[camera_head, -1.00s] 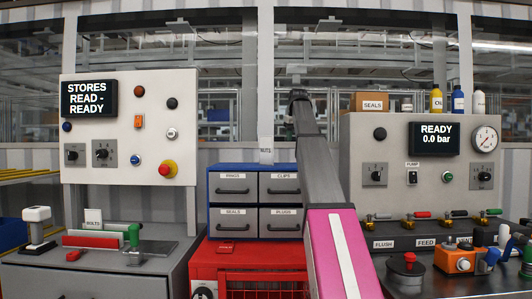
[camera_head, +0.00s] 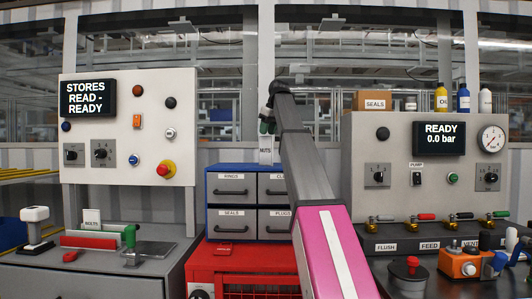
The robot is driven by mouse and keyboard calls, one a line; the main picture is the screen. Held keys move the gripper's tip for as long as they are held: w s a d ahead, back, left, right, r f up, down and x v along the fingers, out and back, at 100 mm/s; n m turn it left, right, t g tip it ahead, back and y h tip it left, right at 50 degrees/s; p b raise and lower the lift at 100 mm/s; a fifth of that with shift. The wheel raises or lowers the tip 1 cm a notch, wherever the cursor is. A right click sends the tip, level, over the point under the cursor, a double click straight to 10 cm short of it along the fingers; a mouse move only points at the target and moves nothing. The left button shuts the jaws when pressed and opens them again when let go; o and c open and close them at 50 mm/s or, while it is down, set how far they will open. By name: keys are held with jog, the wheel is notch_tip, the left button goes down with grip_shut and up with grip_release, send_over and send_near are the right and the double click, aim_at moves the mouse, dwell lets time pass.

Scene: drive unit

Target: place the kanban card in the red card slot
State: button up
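A white kanban card (camera_head: 266,152) marked NUTS stands upright at the top of the blue drawer cabinet. It is in the same picture position as before. My gripper (camera_head: 267,127) is right above the card, at its upper edge. The fingers are small and dark, so I cannot tell whether they are open or closed on it. The red card slot (camera_head: 88,242) is a low red bar on the grey bench at the left. A white card marked BOLTS (camera_head: 91,218) stands behind it, and a green slot piece (camera_head: 130,236) is beside it.
The blue drawer cabinet (camera_head: 208,200) stands on a red cart (camera_head: 205,262). The stores panel (camera_head: 150,110) rises behind the left bench (camera_head: 100,280). At the right are a pressure panel (camera_head: 365,150), valves, bottles and an orange pump unit (camera_head: 459,264). A small stand (camera_head: 35,228) occupies the bench's left end.

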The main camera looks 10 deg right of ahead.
aim_at(265, 141)
jog(key=x, duration=0.5)
jog(key=shift+w+f, duration=0.15)
jog(key=shift+f, duration=0.15)
grip_shut()
